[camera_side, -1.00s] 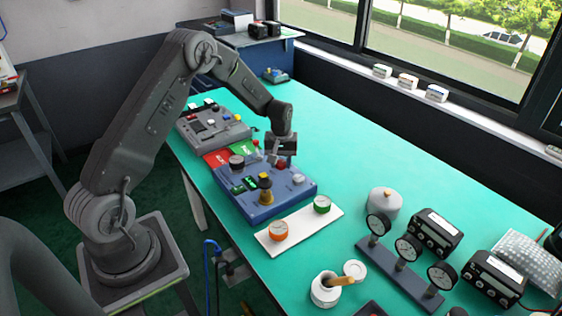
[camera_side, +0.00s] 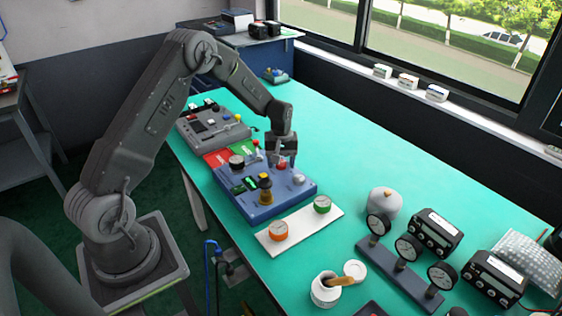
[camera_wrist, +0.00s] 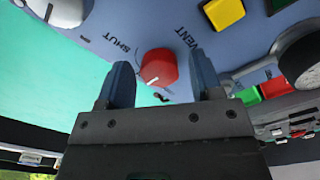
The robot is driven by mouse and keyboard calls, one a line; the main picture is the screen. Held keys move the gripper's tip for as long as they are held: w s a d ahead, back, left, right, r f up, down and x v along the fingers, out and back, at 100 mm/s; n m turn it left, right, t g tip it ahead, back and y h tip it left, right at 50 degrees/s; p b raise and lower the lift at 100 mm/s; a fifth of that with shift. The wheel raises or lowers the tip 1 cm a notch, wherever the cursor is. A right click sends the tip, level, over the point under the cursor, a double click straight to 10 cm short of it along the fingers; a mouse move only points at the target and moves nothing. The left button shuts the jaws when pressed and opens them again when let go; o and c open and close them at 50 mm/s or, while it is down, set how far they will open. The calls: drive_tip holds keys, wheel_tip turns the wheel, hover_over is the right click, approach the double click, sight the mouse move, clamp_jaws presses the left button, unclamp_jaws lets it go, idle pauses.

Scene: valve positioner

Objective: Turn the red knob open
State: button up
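The red knob (camera_wrist: 158,68) is on the blue panel (camera_wrist: 112,22), with a white pointer line on its face. "SHUT" and "VENT" are printed beside it. In the side view the knob (camera_side: 282,164) is partly hidden by my gripper (camera_side: 281,156), which points down at the blue panel box (camera_side: 268,203). In the wrist view my gripper (camera_wrist: 159,68) is open, with one finger on each side of the knob. Gaps show between the fingers and the knob, so it is not clamped.
A grey-white knob (camera_wrist: 66,10), a yellow button (camera_wrist: 224,12) and a dark round knob (camera_wrist: 302,62) are nearby on the panel.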

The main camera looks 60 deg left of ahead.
drive_tip(key=shift+o, duration=0.2)
wheel_tip(320, 180, up, 14)
idle(0.5)
